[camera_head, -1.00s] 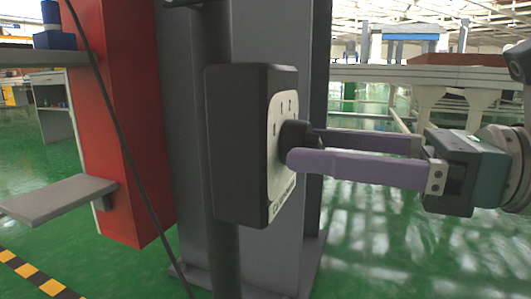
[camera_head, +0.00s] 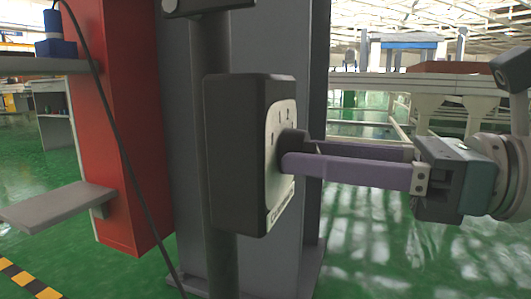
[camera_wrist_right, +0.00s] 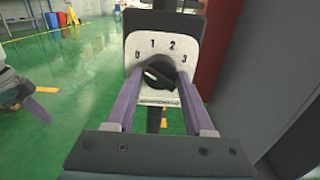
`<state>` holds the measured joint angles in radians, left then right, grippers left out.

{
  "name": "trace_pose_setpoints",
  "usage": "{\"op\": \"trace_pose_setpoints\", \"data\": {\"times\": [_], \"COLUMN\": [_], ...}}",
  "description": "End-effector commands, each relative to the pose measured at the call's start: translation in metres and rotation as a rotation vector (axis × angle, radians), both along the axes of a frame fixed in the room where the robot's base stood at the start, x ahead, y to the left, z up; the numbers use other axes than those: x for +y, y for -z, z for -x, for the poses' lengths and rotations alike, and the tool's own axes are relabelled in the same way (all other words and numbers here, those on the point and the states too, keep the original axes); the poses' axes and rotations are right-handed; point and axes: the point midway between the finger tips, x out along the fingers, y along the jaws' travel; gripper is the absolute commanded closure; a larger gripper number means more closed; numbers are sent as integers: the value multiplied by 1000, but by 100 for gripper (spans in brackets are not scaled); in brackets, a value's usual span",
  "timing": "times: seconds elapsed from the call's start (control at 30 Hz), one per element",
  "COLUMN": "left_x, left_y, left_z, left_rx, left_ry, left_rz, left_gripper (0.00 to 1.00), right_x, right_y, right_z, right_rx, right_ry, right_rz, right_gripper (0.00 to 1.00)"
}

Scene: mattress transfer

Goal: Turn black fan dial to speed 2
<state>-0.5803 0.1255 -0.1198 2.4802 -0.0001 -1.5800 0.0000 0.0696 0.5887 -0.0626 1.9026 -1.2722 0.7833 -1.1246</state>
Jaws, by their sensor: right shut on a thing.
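The fan's dark control box (camera_head: 240,150) is mounted on a grey pole (camera_head: 222,265). Its pale dial plate (camera_wrist_right: 178,48) faces my right wrist camera, with marks 0, 1, 2 and 3 in an arc. The black dial (camera_wrist_right: 160,73) sits below the numbers; its exact pointing is hard to read. My right gripper (camera_head: 291,150) reaches in from the right with its purple fingers shut on the dial, one on each side. In the right wrist view, part of my left gripper (camera_wrist_right: 38,108) shows at the left edge, apart from the box; its opening is unclear.
A red cabinet (camera_head: 120,120) with a grey shelf (camera_head: 55,205) stands left of the box. A black cable (camera_head: 112,140) hangs in front of it. A wide grey column (camera_head: 300,70) stands behind the pole. Green floor (camera_head: 370,240) is open at the right.

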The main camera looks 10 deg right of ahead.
Motion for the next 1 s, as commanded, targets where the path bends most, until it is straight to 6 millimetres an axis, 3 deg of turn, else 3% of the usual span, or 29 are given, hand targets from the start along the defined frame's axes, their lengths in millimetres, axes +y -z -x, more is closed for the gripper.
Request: {"op": "trace_pose_setpoints", "data": {"times": [0.1,0.47,1.0], "left_x": [0,0,-3], "left_y": [0,-7,-53], "left_z": [0,0,0], "left_rx": [0,0,1], "left_ry": [0,-1,-7], "left_rz": [0,1,11], "left_gripper": [100,100,100], "right_x": [0,0,0], "right_y": [0,-2,-5], "right_z": [0,0,1], "right_rx": [1,46,406], "right_ry": [0,0,1], "right_rz": [1,-29,-274], "right_gripper": [100,100,100]}}
